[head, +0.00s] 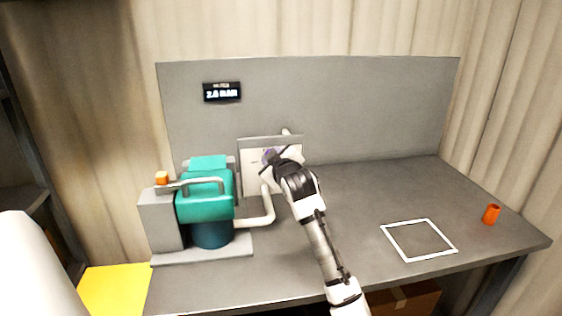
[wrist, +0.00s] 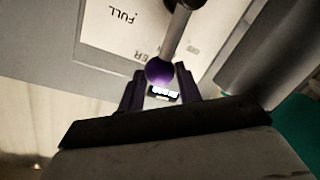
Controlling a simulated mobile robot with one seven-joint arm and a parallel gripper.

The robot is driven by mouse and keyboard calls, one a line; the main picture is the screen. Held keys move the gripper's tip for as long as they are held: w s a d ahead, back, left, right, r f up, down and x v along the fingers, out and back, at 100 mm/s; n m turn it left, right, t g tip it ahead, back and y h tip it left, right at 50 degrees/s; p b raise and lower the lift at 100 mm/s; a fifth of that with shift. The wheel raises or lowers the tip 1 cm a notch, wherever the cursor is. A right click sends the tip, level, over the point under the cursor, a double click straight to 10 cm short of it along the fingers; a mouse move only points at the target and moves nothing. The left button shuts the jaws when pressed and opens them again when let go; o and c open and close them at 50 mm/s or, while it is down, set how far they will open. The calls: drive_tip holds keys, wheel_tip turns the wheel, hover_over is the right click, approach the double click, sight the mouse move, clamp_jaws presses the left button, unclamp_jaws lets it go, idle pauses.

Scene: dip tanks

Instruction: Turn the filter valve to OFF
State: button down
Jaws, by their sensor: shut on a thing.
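The filter valve's lever shows in the wrist view as a grey bar (wrist: 178,28) ending in a purple ball knob (wrist: 160,71). Behind it is a white label plate (wrist: 105,30), upside down in this view, with FULL readable and a faint word that looks like OFF to the right of the bar. My gripper (wrist: 158,82) is shut on the purple knob, one dark finger on each side. In the head view my gripper (head: 272,156) is at the upright valve panel (head: 251,184), hiding most of the lever and part of the plate.
A teal pump-like unit (head: 207,204) with a grey handle stands left of the panel, joined by a pale pipe (head: 267,208). A display (head: 222,92) hangs on the back board. A white square outline (head: 428,256) and an orange cup (head: 491,214) are at right; the bench between is clear.

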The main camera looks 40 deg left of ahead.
drive_tip(key=s+a+n, duration=0.2)
drive_tip(key=n, duration=0.1)
drive_tip(key=shift+s+f+t+h+b, duration=0.1)
drive_tip(key=shift+f+t+h+b, duration=0.2)
drive_tip(key=shift+f+b, duration=0.05)
drive_tip(key=shift+s+a+f+n+h, duration=0.35)
drive_tip(key=shift+s+a+n, duration=0.15)
drive_tip(key=shift+n, duration=0.5)
drive_tip(key=shift+s+a+f+n+t+b, duration=0.35)
drive_tip(key=shift+s+f+n+t, duration=0.2)
drive_tip(key=shift+n, duration=0.35)
drive_tip(key=c, duration=1)
unclamp_jaws()
drive_tip(key=b+v, duration=0.3)
drive_tip(key=v, duration=1)
drive_tip(key=shift+s+d+r, duration=0.2)
drive_tip(key=shift+s+r, duration=0.1)
